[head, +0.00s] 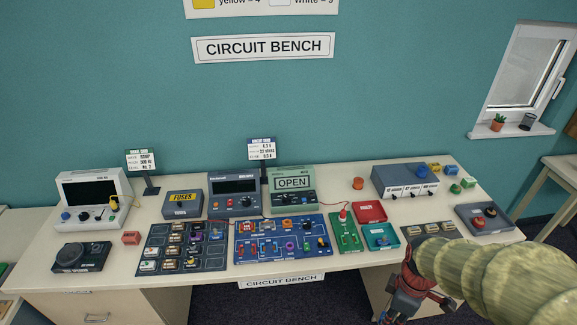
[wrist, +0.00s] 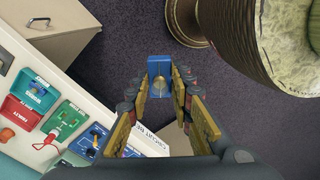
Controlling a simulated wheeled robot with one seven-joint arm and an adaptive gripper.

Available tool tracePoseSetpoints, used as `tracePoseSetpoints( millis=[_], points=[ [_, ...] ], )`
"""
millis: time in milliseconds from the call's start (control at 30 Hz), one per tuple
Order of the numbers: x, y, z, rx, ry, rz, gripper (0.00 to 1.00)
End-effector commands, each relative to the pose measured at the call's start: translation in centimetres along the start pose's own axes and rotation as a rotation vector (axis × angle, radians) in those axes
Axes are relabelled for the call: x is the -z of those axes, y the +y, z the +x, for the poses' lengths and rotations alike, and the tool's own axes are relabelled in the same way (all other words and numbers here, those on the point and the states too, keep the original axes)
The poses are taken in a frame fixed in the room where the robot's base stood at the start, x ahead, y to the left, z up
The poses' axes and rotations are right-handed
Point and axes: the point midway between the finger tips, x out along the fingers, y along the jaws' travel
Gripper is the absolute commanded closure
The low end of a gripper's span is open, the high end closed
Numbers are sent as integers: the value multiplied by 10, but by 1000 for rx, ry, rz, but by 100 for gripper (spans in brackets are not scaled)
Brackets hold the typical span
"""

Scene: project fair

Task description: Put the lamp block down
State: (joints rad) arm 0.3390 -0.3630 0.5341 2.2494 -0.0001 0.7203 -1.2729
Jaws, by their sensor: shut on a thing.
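The lamp block (wrist: 158,67) is a small blue block with a round yellowish bulb on top. My gripper (wrist: 160,88) is shut on it, with the yellow-padded fingers on either side of its lower part. In the wrist view they are over dark floor, off the bench's front edge. In the head view my gripper (head: 398,303) is at the front right of the bench, and the block in it cannot be made out clearly. The circuit bench (head: 330,262) carries a dark mat (head: 148,240) with several component blocks and a blue circuit board (head: 282,260).
A green board (head: 344,232), a red tray (head: 370,208) and a teal tray (head: 381,242) stand right of the blue board. A dark grey tray (head: 490,224) holds knobs at the far right. Meters and a fuse box (head: 183,206) line the back. Bare bench shows along the front.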

Motion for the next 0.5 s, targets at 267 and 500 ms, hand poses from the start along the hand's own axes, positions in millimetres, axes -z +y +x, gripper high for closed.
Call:
tracePoseSetpoints(
  millis=[267,500],
  points=[
    [29,58,-1,2,-1,475,100],
    [77,110,29,3,-3,846,100]
  ],
)
